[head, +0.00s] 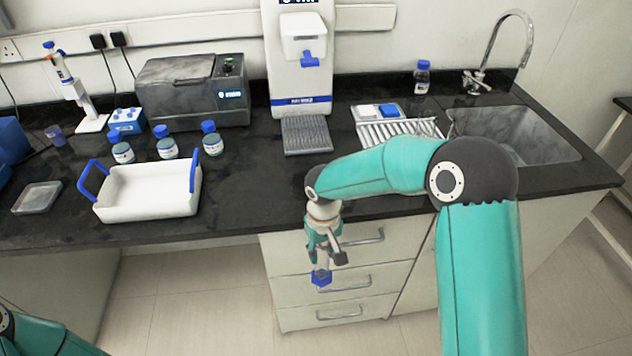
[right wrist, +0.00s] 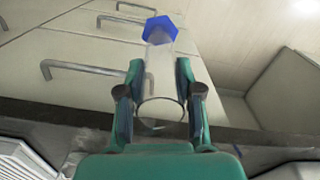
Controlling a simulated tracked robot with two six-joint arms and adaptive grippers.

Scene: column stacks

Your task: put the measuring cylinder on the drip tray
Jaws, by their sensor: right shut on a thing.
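My right gripper (head: 324,252) hangs in front of the counter's front edge, before the drawers. It is shut on the measuring cylinder, whose blue foot (head: 321,278) points down below the fingers. In the right wrist view the clear cylinder (right wrist: 160,75) lies between the two fingers (right wrist: 160,105), its round open rim towards the camera and its blue six-sided foot at the far end. The drip tray (head: 307,135) is a grey ribbed plate on the counter under the white dispenser, bare on top. The cylinder is apart from it. My left gripper is out of view.
The white dispenser (head: 298,70) stands behind the tray. A white drying rack (head: 385,130) and the sink (head: 520,135) are to the right. Blue-capped bottles (head: 212,140) and a white carrier with blue handles (head: 150,192) stand left. Counter between carrier and drip tray is clear.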

